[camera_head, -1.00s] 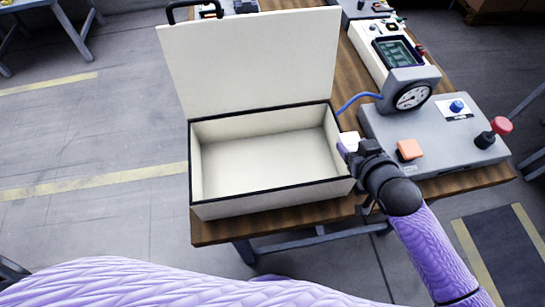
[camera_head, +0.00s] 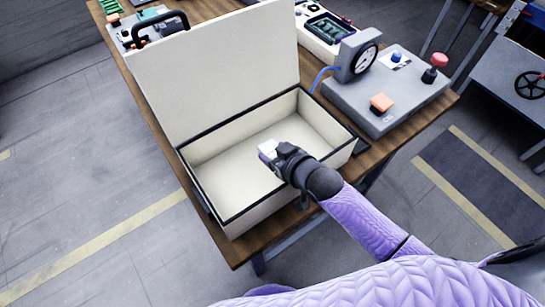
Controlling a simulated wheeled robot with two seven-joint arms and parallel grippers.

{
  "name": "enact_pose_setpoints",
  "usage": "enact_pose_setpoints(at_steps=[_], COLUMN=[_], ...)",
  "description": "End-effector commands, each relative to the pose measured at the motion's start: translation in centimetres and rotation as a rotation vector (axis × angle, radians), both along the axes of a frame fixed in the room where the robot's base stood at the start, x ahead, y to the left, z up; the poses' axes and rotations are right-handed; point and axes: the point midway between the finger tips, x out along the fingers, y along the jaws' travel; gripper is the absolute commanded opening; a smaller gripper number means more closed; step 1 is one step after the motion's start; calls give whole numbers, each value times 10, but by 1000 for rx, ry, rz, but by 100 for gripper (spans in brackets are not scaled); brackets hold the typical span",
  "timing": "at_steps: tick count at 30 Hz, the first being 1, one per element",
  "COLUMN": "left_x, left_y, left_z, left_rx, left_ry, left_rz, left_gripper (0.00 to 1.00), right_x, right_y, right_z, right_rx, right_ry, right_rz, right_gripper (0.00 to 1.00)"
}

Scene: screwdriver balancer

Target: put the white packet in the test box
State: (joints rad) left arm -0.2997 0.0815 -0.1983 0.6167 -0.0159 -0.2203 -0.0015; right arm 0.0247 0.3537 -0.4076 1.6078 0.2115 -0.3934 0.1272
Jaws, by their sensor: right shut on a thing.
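The test box (camera_head: 192,160) is a cream case with black edging, standing on the wooden table with its lid (camera_head: 215,68) raised. My right gripper (camera_head: 270,153) reaches in from the lower right and is over the open box. It is shut on the white packet (camera_head: 266,147), of which only a small part shows at the fingertips. I cannot tell how high the packet is above the box floor. The box floor in view is bare. My left gripper is not in view.
A blue hose (camera_head: 322,76) runs between box and gauge. The raised lid closes off the back.

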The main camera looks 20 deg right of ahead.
Motion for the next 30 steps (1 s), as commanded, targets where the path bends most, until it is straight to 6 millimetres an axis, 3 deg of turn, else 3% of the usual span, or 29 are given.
enact_pose_setpoints(at_steps=[22, 23, 27, 30], left_x=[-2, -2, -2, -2], left_y=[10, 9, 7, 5], left_z=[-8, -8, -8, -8], left_rx=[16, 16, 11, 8], left_ry=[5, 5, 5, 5], left_rz=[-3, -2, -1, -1], left_gripper=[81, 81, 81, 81], right_x=[0, 0, -1, -1], right_y=[0, 0, 0, 0], right_z=[-15, -16, -17, -17], right_rx=[-2, -2, -3, -4], right_ry=[2, 3, 5, 7], right_rz=[0, 0, 0, 0], right_gripper=[5, 70, 99, 99])
